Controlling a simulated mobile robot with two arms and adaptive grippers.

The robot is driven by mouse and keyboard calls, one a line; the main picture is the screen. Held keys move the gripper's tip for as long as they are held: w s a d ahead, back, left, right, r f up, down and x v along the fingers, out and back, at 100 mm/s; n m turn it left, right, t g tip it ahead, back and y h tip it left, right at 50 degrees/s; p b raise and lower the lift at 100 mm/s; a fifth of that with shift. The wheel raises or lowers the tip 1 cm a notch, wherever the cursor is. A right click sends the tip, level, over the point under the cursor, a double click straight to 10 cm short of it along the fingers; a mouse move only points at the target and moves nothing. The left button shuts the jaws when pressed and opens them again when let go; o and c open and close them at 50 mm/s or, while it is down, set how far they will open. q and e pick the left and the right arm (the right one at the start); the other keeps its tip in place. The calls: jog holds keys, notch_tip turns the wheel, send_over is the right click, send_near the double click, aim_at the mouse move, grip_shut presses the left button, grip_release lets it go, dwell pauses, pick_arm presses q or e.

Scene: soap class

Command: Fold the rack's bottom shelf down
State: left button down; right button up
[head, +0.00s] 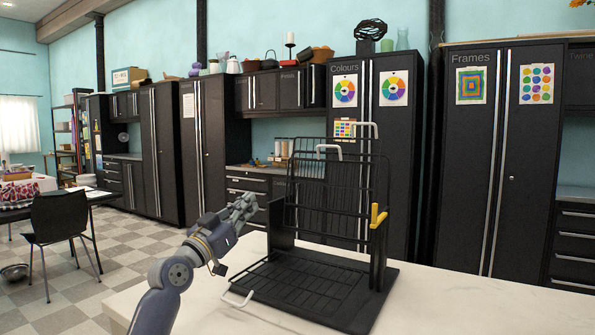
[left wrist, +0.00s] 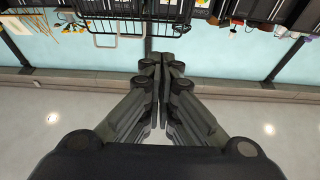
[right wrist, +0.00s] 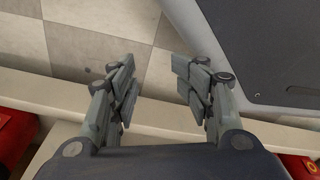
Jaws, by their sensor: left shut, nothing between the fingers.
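The black wire rack (head: 275,219) stands on the white counter. Its bottom shelf (head: 305,284) is down, lying about flat just over the base, with its white handle (head: 237,298) at the front left. Two upper wire panels stand upright, with white handles (head: 328,150) at their tops. A yellow lever (head: 378,216) sits on the right side. My left gripper (head: 246,205) is shut and empty, left of the rack and above the lowered shelf, apart from it. It also shows shut in the left wrist view (left wrist: 162,72). My right gripper (right wrist: 154,70) is open and empty.
The white counter (head: 440,300) has bare room right of the rack. Dark cabinets (head: 490,180) line the wall behind. A chair (head: 62,222) and table stand at the left. The right wrist view shows a pale ledge (right wrist: 60,100) and checkered floor.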

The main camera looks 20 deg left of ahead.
pick_arm(q)
jog(key=s+a+f+t+b, duration=0.1)
jog(key=s+f+b, duration=0.4)
jog(key=b, duration=0.9)
jog(key=shift+s+f+t, duration=0.35)
jog(key=shift+f+t, duration=0.55)
jog(key=shift+f, duration=0.65)
pick_arm(e)
jog(key=w+a+r+t, duration=0.1)
jog(key=w+r+t, duration=0.1)
jog(key=w+r, duration=0.3)
jog(key=w+a+r+t, duration=0.1)
jog(key=w+r+t, duration=0.1)
jog(key=w+r, duration=0.4)
jog(key=w+a+r+t+y, duration=0.1)
jog(key=w+r, duration=0.4)
jog(key=r, duration=0.9)
jog(key=shift+w+a+t, duration=0.25)
jog(key=shift+w+t, duration=0.1)
jog(key=shift+t, duration=0.25)
jog(key=shift+w+r, duration=0.1)
jog(key=shift+w, duration=0.05)
pick_arm(q)
jog(key=shift+s+f, duration=0.1)
jog(key=s+a+f, duration=0.1)
jog(key=s+a, duration=0.1)
jog(key=s, duration=1.2)
jog(key=shift+f, duration=0.25)
